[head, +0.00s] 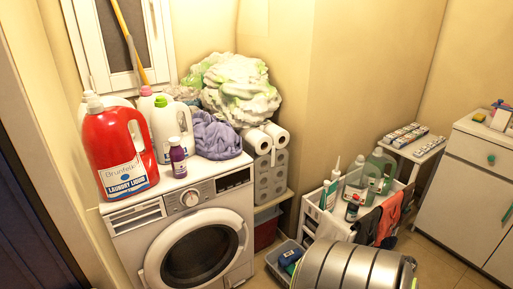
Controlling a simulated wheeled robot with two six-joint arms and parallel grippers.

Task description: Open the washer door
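The white washer (128,222) stands at the lower left, facing me. Its round door (197,252) has a white ring around dark glass and looks shut against the front. The lower part of the door is cut off by the bottom edge of the view. A control knob (190,198) and a detergent drawer (137,216) are above the door. Neither of my grippers is in view.
A red detergent jug (118,150), a purple bottle (178,158) and purple cloth (215,135) crowd the washer top. A laundry cart (335,226) and bin (276,262) stand to the right. A silver ribbed shape, which I cannot identify, covers the bottom centre-right.

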